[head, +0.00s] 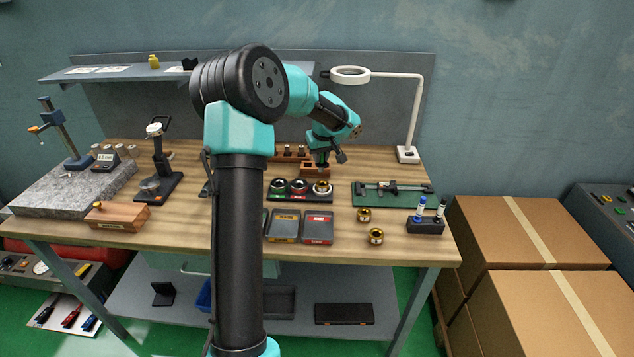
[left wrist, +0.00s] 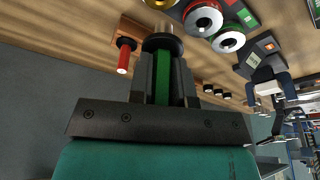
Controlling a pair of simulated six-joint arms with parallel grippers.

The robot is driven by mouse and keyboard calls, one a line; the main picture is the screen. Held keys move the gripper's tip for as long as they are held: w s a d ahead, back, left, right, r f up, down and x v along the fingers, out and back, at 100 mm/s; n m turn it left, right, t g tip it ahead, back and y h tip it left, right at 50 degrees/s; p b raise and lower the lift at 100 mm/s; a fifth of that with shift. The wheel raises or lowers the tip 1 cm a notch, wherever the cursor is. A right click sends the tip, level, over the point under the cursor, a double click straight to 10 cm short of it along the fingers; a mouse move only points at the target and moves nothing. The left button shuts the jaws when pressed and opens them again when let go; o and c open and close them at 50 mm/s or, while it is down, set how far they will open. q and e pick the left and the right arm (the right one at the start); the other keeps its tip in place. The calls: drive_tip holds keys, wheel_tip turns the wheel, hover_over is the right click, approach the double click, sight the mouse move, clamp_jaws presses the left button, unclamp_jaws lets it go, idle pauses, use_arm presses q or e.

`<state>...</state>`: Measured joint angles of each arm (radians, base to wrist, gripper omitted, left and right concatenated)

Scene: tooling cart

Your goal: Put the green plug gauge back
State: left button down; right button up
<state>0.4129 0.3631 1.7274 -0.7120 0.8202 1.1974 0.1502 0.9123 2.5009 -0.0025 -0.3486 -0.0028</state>
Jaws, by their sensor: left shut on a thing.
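My left gripper (head: 322,159) is over the back middle of the bench, just above a small wooden block (head: 315,173). In the left wrist view it is shut on the green plug gauge (left wrist: 162,78), whose green handle lies between the fingers. A dark collar and steel end (left wrist: 164,29) stick out beyond the fingertips toward the wood. A red plug gauge (left wrist: 124,58) stands beside it at the wooden block (left wrist: 130,30). I cannot tell whether the green gauge's end touches the block. My right gripper is not in view.
A dark tray of ring gauges (head: 300,196) lies just in front of the block. A wooden rack with several pins (head: 290,153) is behind it. A caliper on a green mat (head: 392,202) is at right, near a ring-light lamp (head: 408,152). Labelled bins (head: 318,236) are nearer the front.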

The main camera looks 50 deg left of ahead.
use_arm(q)
drive_tip(key=shift+n, duration=0.7)
drive_tip(key=s+f, duration=0.2)
drive_tip(key=s, duration=0.3)
drive_tip(key=shift+s+d+f, duration=0.1)
drive_tip(key=shift+s+f, duration=0.05)
drive_tip(key=shift+f, duration=0.25)
drive_tip(key=w+a+f, duration=0.1)
drive_tip(key=w+a, duration=0.8)
drive_tip(key=a, duration=0.3)
drive_tip(key=shift+w+f, duration=0.2)
drive_tip(key=shift+w, duration=0.1)
drive_tip(key=shift+a, duration=0.15)
drive_tip(key=shift+d+x, duration=0.15)
drive_tip(key=shift+x, duration=0.75)
drive_tip(key=shift+d+x, duration=0.15)
drive_tip(key=shift+x, duration=0.75)
drive_tip(key=shift+f, duration=0.35)
